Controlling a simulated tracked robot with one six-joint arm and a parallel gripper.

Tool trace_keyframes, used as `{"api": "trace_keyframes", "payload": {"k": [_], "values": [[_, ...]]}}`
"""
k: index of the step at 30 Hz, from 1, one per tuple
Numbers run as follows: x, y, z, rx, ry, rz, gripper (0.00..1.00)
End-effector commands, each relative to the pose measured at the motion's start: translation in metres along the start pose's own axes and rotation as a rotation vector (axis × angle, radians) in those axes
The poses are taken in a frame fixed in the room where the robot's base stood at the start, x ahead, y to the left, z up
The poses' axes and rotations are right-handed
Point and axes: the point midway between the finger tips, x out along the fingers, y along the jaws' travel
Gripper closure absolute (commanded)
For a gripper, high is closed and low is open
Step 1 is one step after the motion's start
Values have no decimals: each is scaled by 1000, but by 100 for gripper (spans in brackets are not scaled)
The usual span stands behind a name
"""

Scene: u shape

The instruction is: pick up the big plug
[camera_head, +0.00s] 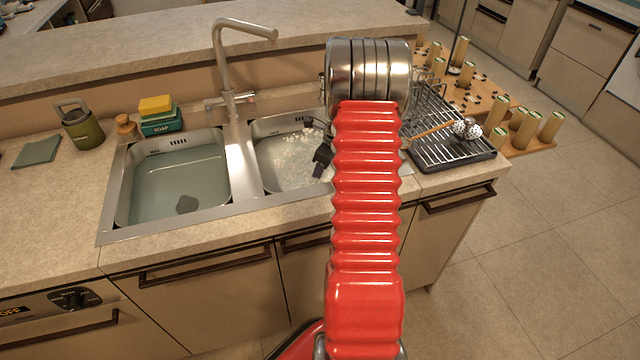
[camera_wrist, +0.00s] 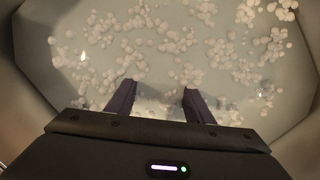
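My gripper (camera_head: 322,160) is over the right sink basin (camera_head: 262,176), which holds water with white foam. In the wrist view my gripper (camera_wrist: 157,92) is open, its two dark fingers apart with only foamy water visible between them. I see no clear plug in either view; foam covers parts of the right basin, and my arm hides its right side in the head view. A dark shape (camera_head: 187,204) lies under the water in the left basin (camera_head: 150,163); I cannot tell if it is a plug or a drain.
A faucet (camera_head: 232,70) stands behind the divider between the basins. The counter left of the sink is mostly clear.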

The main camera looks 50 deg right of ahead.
Motion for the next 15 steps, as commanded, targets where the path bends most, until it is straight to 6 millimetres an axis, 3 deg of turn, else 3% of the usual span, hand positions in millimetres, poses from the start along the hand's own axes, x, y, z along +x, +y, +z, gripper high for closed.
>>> {"api": "trace_keyframes", "payload": {"k": [15], "values": [[0, 0, 0, 0, 0, 0, 89]]}}
